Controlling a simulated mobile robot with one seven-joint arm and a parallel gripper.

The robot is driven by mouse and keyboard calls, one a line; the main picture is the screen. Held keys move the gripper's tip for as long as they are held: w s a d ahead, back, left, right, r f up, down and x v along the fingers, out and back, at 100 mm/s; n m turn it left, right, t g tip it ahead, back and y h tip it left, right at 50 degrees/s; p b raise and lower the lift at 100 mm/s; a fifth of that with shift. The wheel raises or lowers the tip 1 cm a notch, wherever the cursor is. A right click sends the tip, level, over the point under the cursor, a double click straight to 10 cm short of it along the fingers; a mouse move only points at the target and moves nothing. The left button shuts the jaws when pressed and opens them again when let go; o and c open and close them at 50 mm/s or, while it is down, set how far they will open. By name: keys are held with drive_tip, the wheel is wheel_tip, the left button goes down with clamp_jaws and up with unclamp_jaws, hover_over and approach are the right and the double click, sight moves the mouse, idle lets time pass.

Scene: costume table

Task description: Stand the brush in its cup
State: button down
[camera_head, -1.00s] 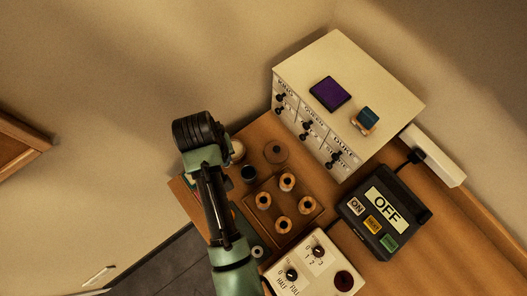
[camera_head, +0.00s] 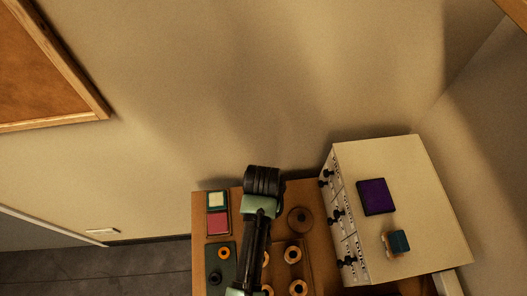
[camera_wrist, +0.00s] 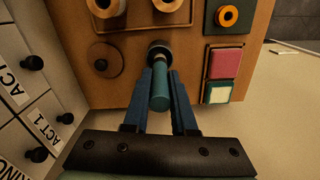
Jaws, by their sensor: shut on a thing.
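In the wrist view my gripper (camera_wrist: 163,74) is shut on a teal cylinder, which appears to be the brush's handle (camera_wrist: 160,92). The handle's near end points toward the camera, between the two blue fingers. Just beyond the fingertips is a dark round rim, likely the cup (camera_wrist: 159,49), beside the corner of the spool tray. The brush's far end meets this dark spot in the picture; I cannot tell whether it is inside or only above it. In the head view my arm hides the brush, cup and fingertips.
A tray with several spools (camera_head: 292,254) lies close by, with a brown disc (camera_head: 299,220) next to it. A pale cabinet (camera_head: 350,200) with black knobs stands to the right, a purple square (camera_head: 376,196) on top. Pink and cream pads (camera_head: 218,222) lie at the left.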

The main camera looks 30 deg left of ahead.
drive_tip(key=shift+f, duration=1.95)
drive_tip(key=shift+f, duration=0.1)
drive_tip(key=c, duration=0.7)
unclamp_jaws()
wheel_tip(320, 180, up, 12)
drive_tip(key=shift+r+b, duration=0.15)
drive_tip(key=shift+b, duration=0.25)
